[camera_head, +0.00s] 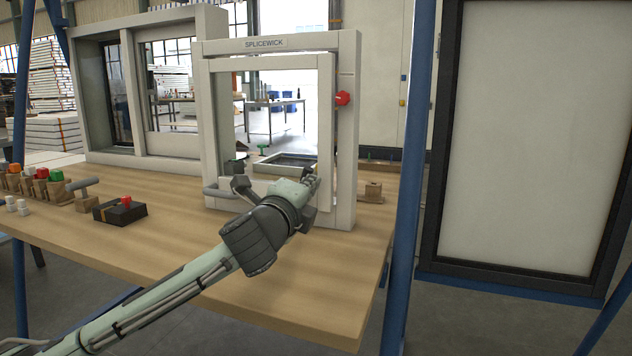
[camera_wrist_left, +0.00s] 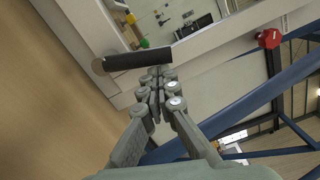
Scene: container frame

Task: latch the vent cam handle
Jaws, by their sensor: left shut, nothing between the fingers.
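The vent cam handle looks to be the grey bar with a rounded end (camera_head: 217,192) low on the white window frame labelled SPLICEWICK (camera_head: 345,150). The bar also shows in the left wrist view (camera_wrist_left: 135,60), sticking out sideways near the sash. Its right part is hidden behind my left gripper in the head view. My left gripper (camera_head: 311,180) is shut and empty, in front of the lower right of the sash. In the left wrist view its fingertips (camera_wrist_left: 158,78) lie close to the bar's right end; I cannot tell whether they touch. My right gripper is not in view.
A red knob (camera_head: 342,99) sits on the frame's right post. A second frame (camera_head: 140,148) stands behind at left. A black box with a red knob (camera_head: 120,211) and several coloured-topped blocks stand on the left of the wooden table (camera_head: 150,265). A blue post (camera_head: 408,190) rises at right.

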